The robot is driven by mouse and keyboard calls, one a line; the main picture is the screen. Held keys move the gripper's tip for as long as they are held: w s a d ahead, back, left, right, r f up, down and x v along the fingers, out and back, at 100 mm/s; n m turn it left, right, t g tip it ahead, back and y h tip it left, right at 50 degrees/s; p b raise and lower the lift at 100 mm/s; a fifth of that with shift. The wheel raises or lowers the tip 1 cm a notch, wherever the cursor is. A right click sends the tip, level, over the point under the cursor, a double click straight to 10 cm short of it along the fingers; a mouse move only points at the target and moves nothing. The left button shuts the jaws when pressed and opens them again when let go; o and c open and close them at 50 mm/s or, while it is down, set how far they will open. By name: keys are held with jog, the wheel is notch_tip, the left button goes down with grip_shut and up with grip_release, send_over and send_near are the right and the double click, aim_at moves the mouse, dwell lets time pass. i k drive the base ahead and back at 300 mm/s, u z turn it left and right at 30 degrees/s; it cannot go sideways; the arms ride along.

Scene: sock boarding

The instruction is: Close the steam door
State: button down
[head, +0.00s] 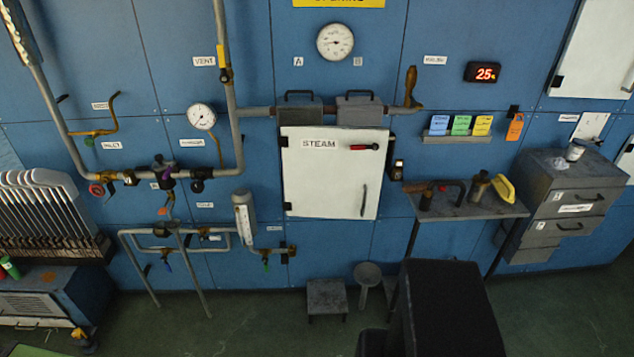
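The steam door (325,185) is a white panel labelled STEAM in the middle of the blue wall in the head view. Dark hinges show on its left edge. A red-tipped latch lever (365,147) lies about level near its upper right, and a dark pull handle (364,200) stands upright near its lower right. The door lies nearly flat to the wall; I cannot tell whether it is fully shut or slightly ajar. My gripper is not in view.
A grey shelf (470,207) with tools juts out right of the door, beside a drawer cabinet (570,190). Pipes (235,120) and valves run on the left. A small stool (327,297) stands on the floor below. A dark block (450,310) fills the lower middle right.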

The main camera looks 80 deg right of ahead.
aim_at(323, 177)
jog(key=u, duration=0.3)
jog(key=k, duration=1.3)
jog(key=z, duration=0.35)
jog(key=i, duration=1)
